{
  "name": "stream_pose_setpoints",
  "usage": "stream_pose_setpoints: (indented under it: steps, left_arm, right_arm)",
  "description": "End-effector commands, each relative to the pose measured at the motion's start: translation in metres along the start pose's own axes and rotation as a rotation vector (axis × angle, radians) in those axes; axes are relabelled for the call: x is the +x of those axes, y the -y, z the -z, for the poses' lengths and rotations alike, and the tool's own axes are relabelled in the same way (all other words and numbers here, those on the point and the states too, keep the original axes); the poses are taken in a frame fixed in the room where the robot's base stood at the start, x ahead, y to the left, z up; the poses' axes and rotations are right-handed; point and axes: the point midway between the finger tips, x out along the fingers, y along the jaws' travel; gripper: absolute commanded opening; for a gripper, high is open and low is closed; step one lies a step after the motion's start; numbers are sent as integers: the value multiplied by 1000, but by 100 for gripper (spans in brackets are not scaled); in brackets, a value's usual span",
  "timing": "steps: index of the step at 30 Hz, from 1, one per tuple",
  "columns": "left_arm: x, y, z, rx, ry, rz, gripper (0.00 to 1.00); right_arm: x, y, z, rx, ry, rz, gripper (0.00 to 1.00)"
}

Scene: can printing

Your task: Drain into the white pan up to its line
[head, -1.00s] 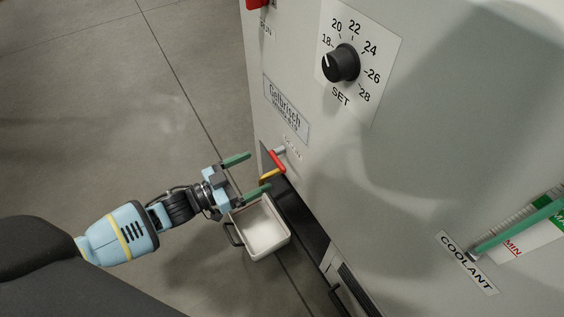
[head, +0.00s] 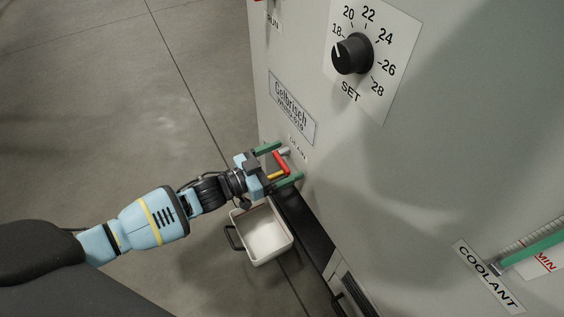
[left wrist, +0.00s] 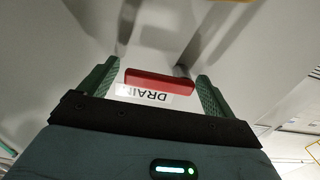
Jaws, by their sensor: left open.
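The red drain handle (head: 282,162) is on the side of the grey machine, under the DRAIN label (head: 298,147). My left gripper (head: 279,164) is open, with its green fingers on either side of the handle. In the left wrist view the red handle (left wrist: 160,80) lies across the gap between the fingertips, and the DRAIN label (left wrist: 145,96) reads upside down. A yellow piece (head: 276,175) shows beside the handle. The white pan (head: 266,235) stands on the floor below, against the machine's base; I cannot make out a line or any liquid in it. My right gripper is out of view.
The machine's side wall (head: 330,180) fills the right, with a black SET knob (head: 352,53) pointing near 18. A COOLANT gauge (head: 530,253) with a green column and a MIN mark is at lower right. Open floor (head: 110,90) lies to the left.

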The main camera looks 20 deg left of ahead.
Motion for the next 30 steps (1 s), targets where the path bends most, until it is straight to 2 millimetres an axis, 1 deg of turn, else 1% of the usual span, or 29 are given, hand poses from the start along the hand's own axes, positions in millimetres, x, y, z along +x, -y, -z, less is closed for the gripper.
stream_pose_setpoints:
  steps: [7, 17, 24, 30]
  left_arm:
    - [1, 0, 0, 0, 0, 0, 90]
    - [0, 0, 0, -1, 0, -1, 47]
    - [0, -1, -1, 20, 0, -1, 46]
    - [0, -1, -3, 110, -1, -2, 46]
  right_arm:
    - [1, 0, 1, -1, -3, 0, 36]
    - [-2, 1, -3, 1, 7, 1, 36]
    - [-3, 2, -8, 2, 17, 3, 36]
    - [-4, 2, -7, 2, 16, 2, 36]
